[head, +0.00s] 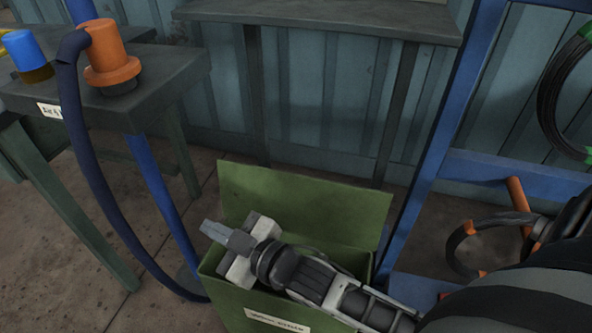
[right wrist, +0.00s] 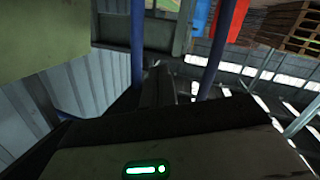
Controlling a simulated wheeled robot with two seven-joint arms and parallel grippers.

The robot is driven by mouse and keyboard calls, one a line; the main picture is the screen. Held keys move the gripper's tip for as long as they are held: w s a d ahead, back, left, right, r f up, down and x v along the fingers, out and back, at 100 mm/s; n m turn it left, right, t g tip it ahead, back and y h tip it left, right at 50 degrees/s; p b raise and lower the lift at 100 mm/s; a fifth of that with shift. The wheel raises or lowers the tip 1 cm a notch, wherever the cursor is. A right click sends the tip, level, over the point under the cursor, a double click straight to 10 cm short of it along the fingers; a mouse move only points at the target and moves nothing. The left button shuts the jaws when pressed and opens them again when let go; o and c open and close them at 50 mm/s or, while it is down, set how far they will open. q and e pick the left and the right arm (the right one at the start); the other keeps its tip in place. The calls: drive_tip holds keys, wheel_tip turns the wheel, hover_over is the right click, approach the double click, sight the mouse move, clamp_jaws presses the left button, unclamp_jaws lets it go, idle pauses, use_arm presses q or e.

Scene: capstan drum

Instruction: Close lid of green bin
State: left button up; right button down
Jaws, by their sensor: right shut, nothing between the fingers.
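The green bin (head: 262,315) stands on the floor at the bottom centre of the head view, with a label on its front. Its lid (head: 310,203) is open and stands up at the back of the bin. My right arm reaches in from the lower right across the bin's opening. My right gripper (head: 212,231) is shut and empty, its tips by the bin's left side, in front of the lid's left part. I cannot tell whether it touches the lid. The arm hides much of the bin's inside. My left gripper is not in view.
A dark table (head: 165,75) at the left carries an orange fitting (head: 111,60) with a dark hose hanging to the floor. A grey bench (head: 320,14) stands behind the bin. A blue frame (head: 436,140) with coiled cables rises at the right. Bare floor lies left of the bin.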

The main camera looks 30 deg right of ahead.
drive_tip(key=w+a+r+n+g+y, duration=0.1)
drive_tip(key=w+a+r+n+y, duration=0.1)
drive_tip(key=r+n+y, duration=0.4)
drive_tip(key=w+a+r+n+g+y, duration=0.1)
drive_tip(key=w+a+r+n+y, duration=0.15)
drive_tip(key=n, duration=0.55)
drive_tip(key=n+g+h+b, duration=0.2)
drive_tip(key=n+g+h, duration=1)
drive_tip(key=n+g, duration=0.7)
approach(319, 179)
drive_tip(key=d+f+n+t, duration=0.2)
drive_tip(key=shift+y, duration=0.25)
drive_tip(key=b+x, duration=0.1)
drive_tip(key=x, duration=0.8)
drive_tip(key=shift+r, duration=0.1)
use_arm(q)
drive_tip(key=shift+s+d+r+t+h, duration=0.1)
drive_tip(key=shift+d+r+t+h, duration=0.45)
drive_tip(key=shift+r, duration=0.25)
use_arm(e)
drive_tip(key=shift+s+a+f, duration=0.15)
drive_tip(key=shift+f, duration=0.2)
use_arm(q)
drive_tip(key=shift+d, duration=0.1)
use_arm(e)
drive_tip(key=shift+a, duration=0.1)
